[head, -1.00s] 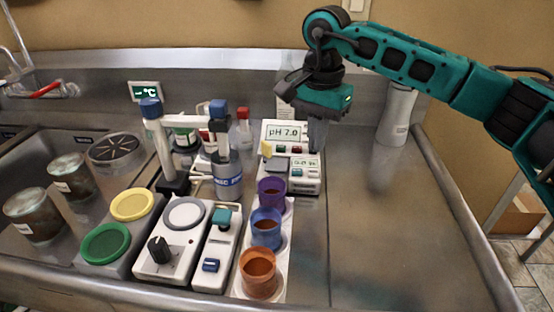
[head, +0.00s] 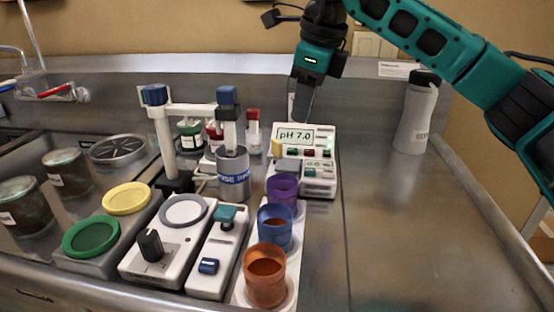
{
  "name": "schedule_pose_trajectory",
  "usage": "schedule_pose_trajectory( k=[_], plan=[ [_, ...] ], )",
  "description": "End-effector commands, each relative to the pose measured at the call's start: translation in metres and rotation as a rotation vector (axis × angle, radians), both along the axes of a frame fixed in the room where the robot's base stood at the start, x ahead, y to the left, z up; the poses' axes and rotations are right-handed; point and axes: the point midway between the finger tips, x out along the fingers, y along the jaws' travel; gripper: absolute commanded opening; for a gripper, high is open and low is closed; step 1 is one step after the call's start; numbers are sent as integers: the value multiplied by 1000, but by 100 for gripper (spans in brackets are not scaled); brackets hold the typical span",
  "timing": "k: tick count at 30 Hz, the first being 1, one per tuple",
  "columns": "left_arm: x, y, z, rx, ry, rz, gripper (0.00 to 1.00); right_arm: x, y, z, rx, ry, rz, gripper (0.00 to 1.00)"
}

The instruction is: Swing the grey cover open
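A small grey cover (head: 287,166) lies on the left front part of the white pH meter (head: 318,180), next to a yellow tab (head: 277,147). It looks flat, but it is too small to tell whether it is fully shut. My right gripper (head: 302,104) points down above the meter's display (head: 295,137), which reads pH 7.0. It is apart from the cover, higher in the picture. Its fingers overlap from this side, so their gap is hidden. My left gripper is not in view.
Purple (head: 283,190), blue (head: 275,228) and orange (head: 265,276) cups stand in front of the meter. A stirrer stand with a grey cylinder (head: 233,178) is to the left. A white bottle (head: 416,118) stands at the back right. The steel counter (head: 390,230) between is clear.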

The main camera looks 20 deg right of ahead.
Motion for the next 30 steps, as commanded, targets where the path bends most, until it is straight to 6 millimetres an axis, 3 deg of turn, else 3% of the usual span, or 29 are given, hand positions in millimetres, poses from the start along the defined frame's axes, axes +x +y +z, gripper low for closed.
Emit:
schedule_pose_trajectory(
  k=[1, 9, 16, 20, 30],
  plan=[
    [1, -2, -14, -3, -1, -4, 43, 1, 4, -3, 33, -15, -90, 37],
    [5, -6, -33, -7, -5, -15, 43, 3, 17, 17, 191, -48, -483, 37],
    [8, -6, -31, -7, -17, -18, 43, 5, 20, 19, 232, -49, -581, 37],
    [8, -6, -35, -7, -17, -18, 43, 10, 22, 4, 233, -48, -581, 37],
    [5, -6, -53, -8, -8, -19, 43, 35, 31, -62, 231, -47, -578, 37]
  ],
)
